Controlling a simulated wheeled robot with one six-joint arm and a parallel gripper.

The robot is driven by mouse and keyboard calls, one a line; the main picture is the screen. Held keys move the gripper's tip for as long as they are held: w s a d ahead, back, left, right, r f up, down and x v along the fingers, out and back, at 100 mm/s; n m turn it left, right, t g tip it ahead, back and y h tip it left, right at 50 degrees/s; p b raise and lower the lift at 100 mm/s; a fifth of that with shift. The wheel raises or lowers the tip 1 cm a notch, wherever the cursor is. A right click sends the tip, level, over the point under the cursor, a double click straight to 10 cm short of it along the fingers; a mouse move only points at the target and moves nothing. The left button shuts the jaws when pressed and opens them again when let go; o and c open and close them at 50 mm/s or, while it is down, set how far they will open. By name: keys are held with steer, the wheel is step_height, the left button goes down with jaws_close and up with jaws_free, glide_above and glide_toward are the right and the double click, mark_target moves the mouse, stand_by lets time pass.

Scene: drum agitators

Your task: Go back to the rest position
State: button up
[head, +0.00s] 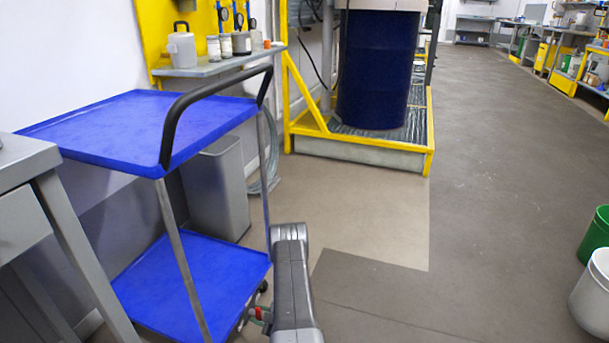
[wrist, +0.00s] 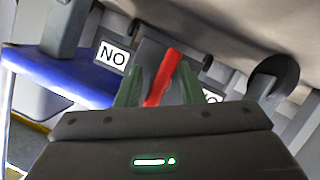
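My gripper (wrist: 157,68) shows in the wrist view with its two green fingers spread apart. A red bar-like thing (wrist: 163,77) stands tilted between the fingers, with gaps visible beside it. I cannot tell whether it touches either finger, or what it is fixed to. In the head view my grey arm reaches down beside the blue cart (head: 125,125). Small bits of red and green show at the arm's left side there, low near the cart's lower shelf (head: 190,280). The gripper itself is mostly hidden in the head view.
In the wrist view, white "NO" labels (wrist: 112,57) sit on grey parts close behind the fingers. A blue drum (head: 375,70) stands on a yellow-framed platform (head: 360,157). A grey bin (head: 217,185) is behind the cart. White (head: 592,295) and green (head: 597,240) buckets stand right. Central floor is clear.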

steer(key=shift+n+t, duration=0.4)
steer(key=shift+n, duration=0.3)
steer(key=shift+w, duration=0.1)
